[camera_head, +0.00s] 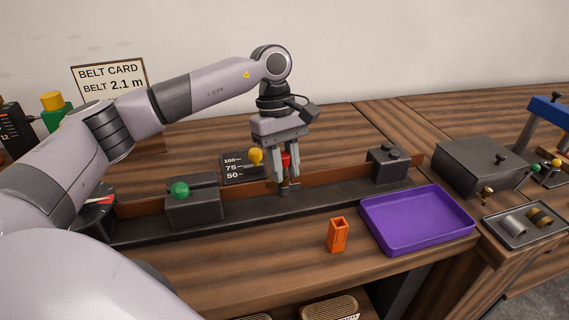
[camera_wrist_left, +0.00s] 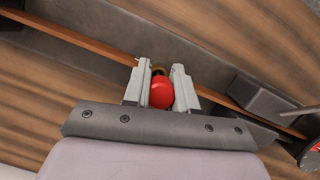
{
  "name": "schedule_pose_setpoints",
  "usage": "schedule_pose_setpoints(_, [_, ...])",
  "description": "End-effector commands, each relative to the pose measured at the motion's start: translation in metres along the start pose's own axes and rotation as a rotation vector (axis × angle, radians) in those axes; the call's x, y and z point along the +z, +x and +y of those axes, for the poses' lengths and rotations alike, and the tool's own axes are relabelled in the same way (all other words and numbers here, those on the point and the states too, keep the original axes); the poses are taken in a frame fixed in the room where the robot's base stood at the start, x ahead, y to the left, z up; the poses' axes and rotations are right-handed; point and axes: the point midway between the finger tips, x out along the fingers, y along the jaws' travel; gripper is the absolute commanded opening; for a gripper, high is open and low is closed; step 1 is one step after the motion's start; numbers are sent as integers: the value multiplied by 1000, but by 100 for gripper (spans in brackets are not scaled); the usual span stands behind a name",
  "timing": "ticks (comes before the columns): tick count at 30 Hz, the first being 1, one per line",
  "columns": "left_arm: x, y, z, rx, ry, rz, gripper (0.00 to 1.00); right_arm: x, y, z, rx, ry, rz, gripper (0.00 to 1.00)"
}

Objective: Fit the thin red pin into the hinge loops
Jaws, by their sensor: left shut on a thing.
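My left gripper (camera_head: 284,172) points straight down over the middle of the long dark bed and is shut on the red pin (camera_head: 286,160). In the left wrist view the pin's round red head (camera_wrist_left: 161,94) sits between the two fingers of my left gripper (camera_wrist_left: 160,85). The brownish metal hinge loops (camera_head: 285,189) stand on the bed just below the fingertips. A bit of brown metal also shows past the red head in the wrist view (camera_wrist_left: 158,69). The pin's lower end is hidden, so I cannot tell whether it is inside the loops. My right gripper is not in view.
A brown belt (camera_head: 140,208) runs along the bed between a dark block with a green knob (camera_head: 180,190) and another dark block (camera_head: 388,166). An orange holder (camera_head: 338,236) and a purple tray (camera_head: 372,226) stand in front. A number plate with a yellow knob (camera_head: 255,157) is behind.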

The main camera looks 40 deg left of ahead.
Motion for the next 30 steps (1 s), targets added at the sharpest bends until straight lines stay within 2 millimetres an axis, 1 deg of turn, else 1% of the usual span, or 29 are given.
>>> schedule_pose_setpoints(2, [-1, 4, 0, -1, 0, 0, 0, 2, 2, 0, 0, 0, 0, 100])
schedule_pose_setpoints(3, [-1, 3, 0, -1, 0, 0, 33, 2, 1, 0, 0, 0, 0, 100])
schedule_pose_setpoints(5, [-1, 3, 0, -1, 0, 0, 52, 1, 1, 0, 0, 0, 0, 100])
schedule_pose_setpoints(6, [-1, 3, 0, -2, 0, 0, 56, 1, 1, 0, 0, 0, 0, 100])
schedule_pose_setpoints(13, [-1, 3, 0, -1, 0, 0, 56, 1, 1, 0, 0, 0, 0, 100])
schedule_pose_setpoints(16, [-1, -2, 0, 1, 0, 1, 56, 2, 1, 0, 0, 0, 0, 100])
schedule_pose_setpoints(19, [-1, -14, 1, 2, 0, 1, 56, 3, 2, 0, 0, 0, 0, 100])
schedule_pose_setpoints(24, [-1, -43, 1, 3, 0, 1, 56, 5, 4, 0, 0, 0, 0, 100])
schedule_pose_setpoints(27, [-1, -57, 1, 2, 0, 0, 56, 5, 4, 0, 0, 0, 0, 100])
schedule_pose_setpoints(30, [-1, -65, 1, 0, 0, 0, 56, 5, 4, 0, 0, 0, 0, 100])
